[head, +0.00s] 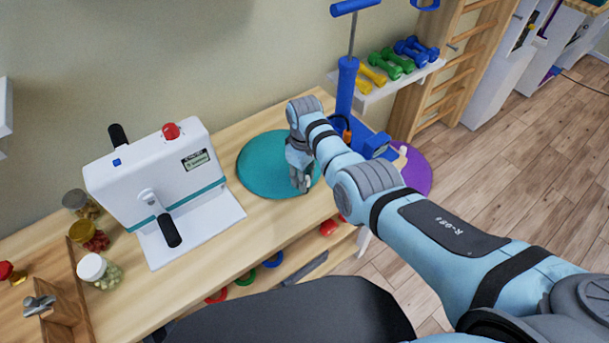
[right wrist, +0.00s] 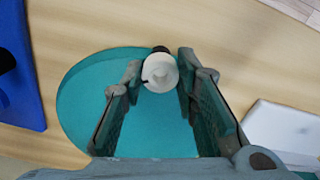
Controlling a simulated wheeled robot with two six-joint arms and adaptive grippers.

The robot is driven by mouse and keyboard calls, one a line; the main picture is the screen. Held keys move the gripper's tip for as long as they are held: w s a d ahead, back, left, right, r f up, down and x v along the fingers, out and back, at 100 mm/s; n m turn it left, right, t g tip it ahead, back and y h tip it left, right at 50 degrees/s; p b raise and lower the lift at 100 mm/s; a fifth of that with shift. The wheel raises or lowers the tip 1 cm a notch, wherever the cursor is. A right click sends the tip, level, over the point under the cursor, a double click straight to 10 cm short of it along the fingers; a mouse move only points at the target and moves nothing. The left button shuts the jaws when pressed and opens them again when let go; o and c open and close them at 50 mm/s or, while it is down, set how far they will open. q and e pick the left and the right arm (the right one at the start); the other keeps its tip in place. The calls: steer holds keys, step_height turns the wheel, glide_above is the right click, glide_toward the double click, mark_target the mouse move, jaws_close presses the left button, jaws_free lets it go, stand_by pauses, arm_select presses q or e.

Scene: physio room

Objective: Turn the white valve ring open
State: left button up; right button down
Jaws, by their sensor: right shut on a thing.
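My right gripper (head: 303,184) points down over the teal round cushion (head: 258,166) on the wooden table. In the right wrist view the cushion (right wrist: 95,110) lies beneath the fingers, and the white valve ring (right wrist: 160,73) sits between the two fingertips, near the cushion's edge. The gripper (right wrist: 160,78) is shut on the ring. A small dark part shows just beyond the ring. In the head view the ring is hidden by the gripper. How far the ring is turned cannot be seen. My left gripper is not in view.
A white machine with a crank (head: 155,175) stands left of the cushion. A blue pump (head: 346,90) stands close behind my right arm, and a purple disc (head: 418,172) lies to the right. Jars (head: 98,270) stand at the left. Bare table (head: 265,215) lies in front of the cushion.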

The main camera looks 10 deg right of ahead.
steer(key=n+p, duration=0.1)
steer(key=n, duration=0.2)
steer(key=shift+n, duration=2.7)
steer(key=c, duration=1.3)
jaws_free()
